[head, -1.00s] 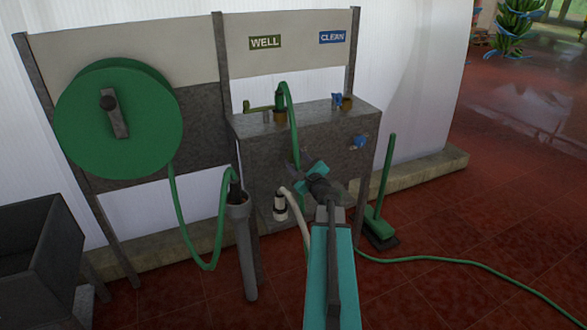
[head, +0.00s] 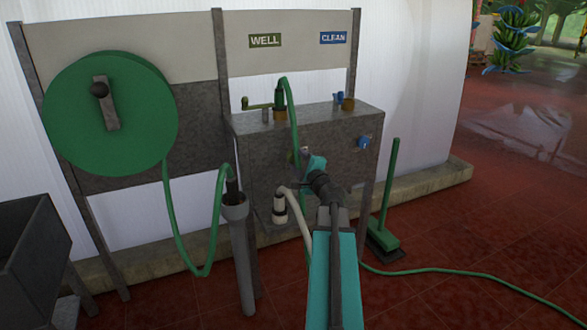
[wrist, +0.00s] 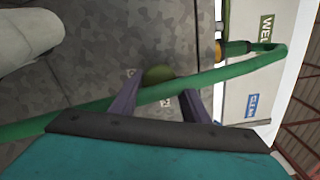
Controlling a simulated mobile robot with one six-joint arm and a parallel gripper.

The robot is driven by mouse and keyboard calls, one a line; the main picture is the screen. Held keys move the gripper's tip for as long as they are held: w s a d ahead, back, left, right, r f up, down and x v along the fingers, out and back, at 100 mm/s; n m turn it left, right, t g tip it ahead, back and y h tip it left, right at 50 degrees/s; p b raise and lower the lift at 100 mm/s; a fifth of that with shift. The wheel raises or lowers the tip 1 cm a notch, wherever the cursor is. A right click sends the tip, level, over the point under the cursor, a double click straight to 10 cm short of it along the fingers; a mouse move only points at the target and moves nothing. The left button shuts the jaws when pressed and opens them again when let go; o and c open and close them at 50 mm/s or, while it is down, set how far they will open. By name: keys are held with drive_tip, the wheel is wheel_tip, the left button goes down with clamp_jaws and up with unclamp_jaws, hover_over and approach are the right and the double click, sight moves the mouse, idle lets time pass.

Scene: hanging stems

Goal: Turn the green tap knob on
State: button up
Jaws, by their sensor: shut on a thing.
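The green tap knob (wrist: 158,74) shows in the wrist view against the grey speckled front of the box, between the tips of my two fingers. My gripper (wrist: 160,88) is shut on it. A green hose (wrist: 225,70) runs slantwise across the wrist view, close to the fingers, and partly covers the knob's near side. In the head view my gripper (head: 304,165) is at the front face of the grey box, and the knob is mostly hidden behind it. I cannot tell the knob's turned angle.
The grey box (head: 345,120) carries a blue knob (head: 363,142) on its right front. WELL (head: 265,41) and CLEAN (head: 333,37) signs hang above. A green hose reel (head: 70,120) is at left.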

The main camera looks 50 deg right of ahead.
drive_tip(key=shift+w+a+f+n+b, duration=0.1)
drive_tip(key=shift+a+f+n+b, duration=0.05)
drive_tip(key=shift+n+b, duration=1.45)
drive_tip(key=shift+b, duration=0.55)
drive_tip(key=shift+n, duration=0.3)
drive_tip(key=o, duration=1)
drive_tip(key=shift+s, duration=0.2)
